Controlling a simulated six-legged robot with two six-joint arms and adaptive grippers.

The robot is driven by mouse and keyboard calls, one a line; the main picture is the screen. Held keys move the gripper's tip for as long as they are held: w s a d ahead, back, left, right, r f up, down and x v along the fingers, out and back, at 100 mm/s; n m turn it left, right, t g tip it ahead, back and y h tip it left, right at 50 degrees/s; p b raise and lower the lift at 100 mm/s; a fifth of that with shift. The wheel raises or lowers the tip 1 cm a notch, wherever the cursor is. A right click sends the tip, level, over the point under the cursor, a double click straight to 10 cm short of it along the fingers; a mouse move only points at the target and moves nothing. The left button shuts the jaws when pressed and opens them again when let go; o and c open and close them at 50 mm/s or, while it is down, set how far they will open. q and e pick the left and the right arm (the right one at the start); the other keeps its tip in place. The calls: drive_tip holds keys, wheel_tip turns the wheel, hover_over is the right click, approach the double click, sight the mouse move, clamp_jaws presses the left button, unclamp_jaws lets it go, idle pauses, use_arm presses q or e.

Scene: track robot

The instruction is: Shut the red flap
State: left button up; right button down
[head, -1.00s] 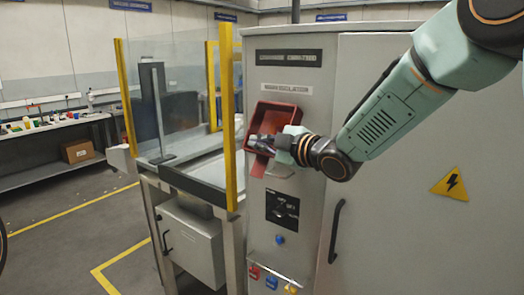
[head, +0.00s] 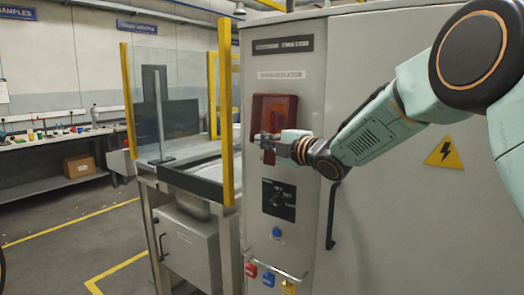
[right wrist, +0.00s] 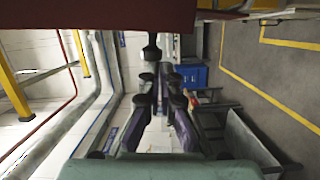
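The red flap (head: 275,107) is on a red box on the front of the grey cabinet, below a label strip. My right gripper (head: 259,141) is at the lower left part of the red box, with its arm coming in from the right. A small red piece (head: 269,157) shows just below the gripper. The gripper hides part of the lower edge, so I cannot tell if the flap is fully seated. In the right wrist view, a red surface (right wrist: 100,22) spans the top, close to the drawn-together fingers (right wrist: 158,77). Nothing shows held. My left gripper is out of view.
A black switch panel (head: 279,200) and blue knob (head: 277,233) are below the box. Coloured padlocks (head: 268,278) hang on a rail. A door handle (head: 333,215) is to the right. A yellow-posted glass guard (head: 226,115) stands close on the left.

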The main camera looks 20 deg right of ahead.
drive_tip(key=shift+w+d+f+n+b, duration=0.45)
drive_tip(key=shift+d+f+n+b, duration=0.15)
drive_tip(key=shift+b, duration=0.35)
drive_tip(key=shift+a+f, duration=0.1)
drive_tip(key=shift+a, duration=0.05)
